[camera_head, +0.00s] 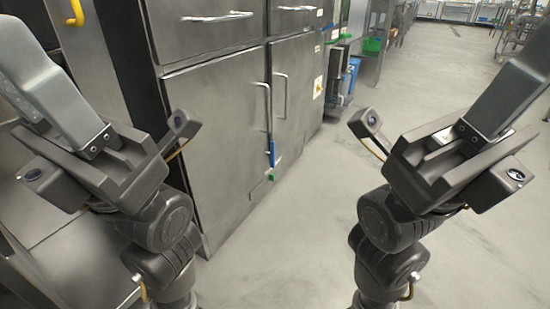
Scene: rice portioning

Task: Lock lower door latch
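A steel cabinet has a lower left door (218,140) and a lower right door (296,85), each with a vertical bar handle. Both doors look closed or nearly so. A small blue latch-like piece (271,153) sits low at the seam between them, with a small green piece (271,177) below it. Whether the latch is locked is too small to tell. My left gripper (45,88) is raised at the left, apart from the cabinet doors. My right gripper (512,85) is raised at the right, over open floor. Neither visibly holds anything; finger gaps are unclear.
Drawers (208,22) sit above the doors. A steel counter or shelf unit (55,240) stands close on the left. Further back are a blue bin (352,75), a green crate (372,45) and a rack (518,30). The grey floor (300,235) ahead is clear.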

